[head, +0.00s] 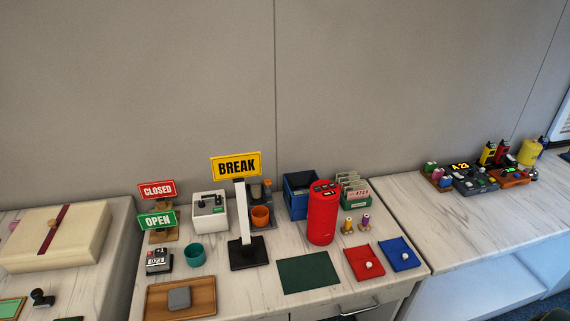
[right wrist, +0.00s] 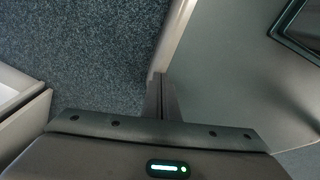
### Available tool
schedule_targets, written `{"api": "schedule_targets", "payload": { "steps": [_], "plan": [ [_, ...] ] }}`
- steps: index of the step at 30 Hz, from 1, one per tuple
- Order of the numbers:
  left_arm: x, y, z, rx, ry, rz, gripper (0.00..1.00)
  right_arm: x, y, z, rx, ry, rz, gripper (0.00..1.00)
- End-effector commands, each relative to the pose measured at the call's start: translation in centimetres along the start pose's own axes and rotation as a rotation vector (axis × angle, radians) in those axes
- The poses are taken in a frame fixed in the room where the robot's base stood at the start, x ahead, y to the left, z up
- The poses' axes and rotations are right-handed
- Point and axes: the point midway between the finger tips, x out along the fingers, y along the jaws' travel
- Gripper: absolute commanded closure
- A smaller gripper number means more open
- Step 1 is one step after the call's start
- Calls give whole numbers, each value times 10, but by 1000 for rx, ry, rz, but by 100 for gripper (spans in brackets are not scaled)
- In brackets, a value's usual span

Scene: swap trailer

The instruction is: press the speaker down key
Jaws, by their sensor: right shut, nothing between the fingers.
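Around the speaker stand a blue bin (head: 300,205), a green card holder (head: 353,196), small yellow and purple spools (head: 348,226) and a red pouch (head: 364,264). A BREAK sign (head: 237,167) stands to the left. The green mat (head: 309,275) in front is bare.

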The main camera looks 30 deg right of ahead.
Motion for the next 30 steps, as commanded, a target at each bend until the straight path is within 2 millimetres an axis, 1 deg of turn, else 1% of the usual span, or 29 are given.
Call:
{"api": "schedule_targets", "payload": {
  "steps": [5,7,11,14,18,23,24,26,29,30],
  "plan": [
    [-3,0,0,0,0,0,34,-6,6,-19,6,18,7,100],
    [-4,0,0,0,0,0,34,-10,11,-32,10,31,12,100],
    [-8,0,-1,0,0,0,34,-23,22,-67,22,62,24,100],
    [-12,0,-1,0,0,0,34,-39,32,-100,34,93,36,100],
    [-18,0,-1,0,0,0,34,-69,49,-150,51,141,56,100],
    [-24,0,-2,0,0,0,34,-110,66,-202,71,195,79,100],
    [-26,0,-2,0,0,0,34,-122,70,-214,77,209,84,100],
    [-28,0,-2,0,0,0,34,-141,77,-232,84,231,93,100],
    [-32,0,-3,0,0,0,34,-173,86,-260,97,266,106,100],
    [-33,0,-3,0,0,0,34,-187,89,-271,103,280,112,100]
  ]
}}
